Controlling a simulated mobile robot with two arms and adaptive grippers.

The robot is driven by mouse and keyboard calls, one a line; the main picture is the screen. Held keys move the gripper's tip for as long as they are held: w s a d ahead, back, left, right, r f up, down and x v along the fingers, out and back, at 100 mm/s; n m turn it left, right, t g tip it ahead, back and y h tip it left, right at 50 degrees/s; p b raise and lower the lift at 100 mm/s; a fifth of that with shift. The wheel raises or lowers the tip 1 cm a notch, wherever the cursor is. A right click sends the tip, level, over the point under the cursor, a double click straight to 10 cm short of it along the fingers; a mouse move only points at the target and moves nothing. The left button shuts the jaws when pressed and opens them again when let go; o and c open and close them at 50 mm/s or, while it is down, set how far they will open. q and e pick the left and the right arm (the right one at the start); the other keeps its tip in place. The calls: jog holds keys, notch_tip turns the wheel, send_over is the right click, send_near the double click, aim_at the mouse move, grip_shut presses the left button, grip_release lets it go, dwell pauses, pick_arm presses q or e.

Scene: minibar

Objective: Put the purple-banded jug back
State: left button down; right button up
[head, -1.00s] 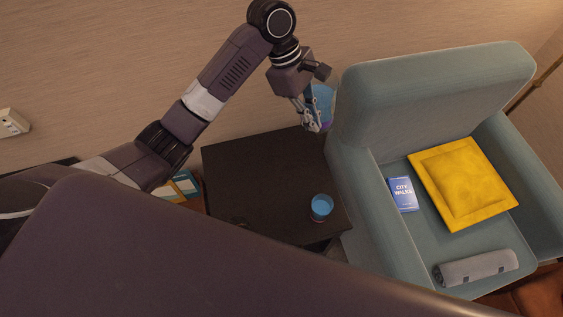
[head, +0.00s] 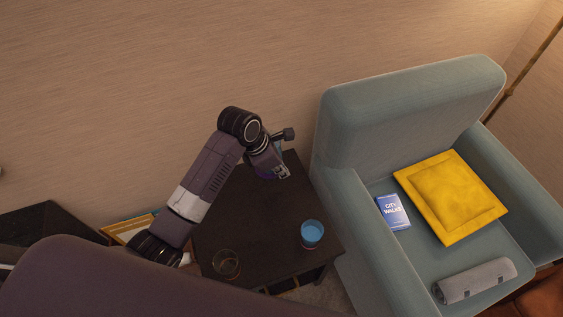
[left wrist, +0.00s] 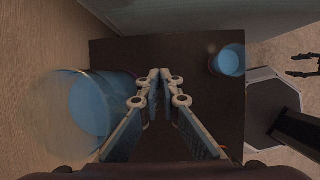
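The jug (left wrist: 85,110) is clear, with blue liquid inside, and fills the left of the left wrist view. My left gripper (left wrist: 160,75) has its fingertips drawn together at the jug's right side and looks shut on its handle, though the handle itself is hidden by the fingers. In the head view the left gripper (head: 283,172) is over the back part of the dark side table (head: 265,215), and the wrist hides most of the jug. I cannot tell whether the jug touches the table. My right gripper (left wrist: 303,66) shows small at the wrist view's right edge, fingers apart and empty.
A glass of blue liquid (head: 312,234) stands at the table's right front, and an empty glass (head: 226,264) at its left front. A teal armchair (head: 400,120) is close on the right, with a yellow cushion (head: 450,195) and blue book (head: 393,211). The table's middle is clear.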

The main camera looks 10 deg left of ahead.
pick_arm(q)
notch_tip(320, 180, down, 12)
jog(key=shift+w+b, duration=0.15)
jog(key=shift+b, duration=0.5)
jog(key=c, duration=2.5)
grip_release()
jog(key=shift+s+f, duration=0.2)
jog(key=o, duration=0.3)
jog(key=shift+o, duration=0.2)
jog(key=shift+r, duration=0.15)
jog(key=p+v, duration=0.1)
jog(key=v, duration=1.1)
jog(key=shift+p, duration=0.4)
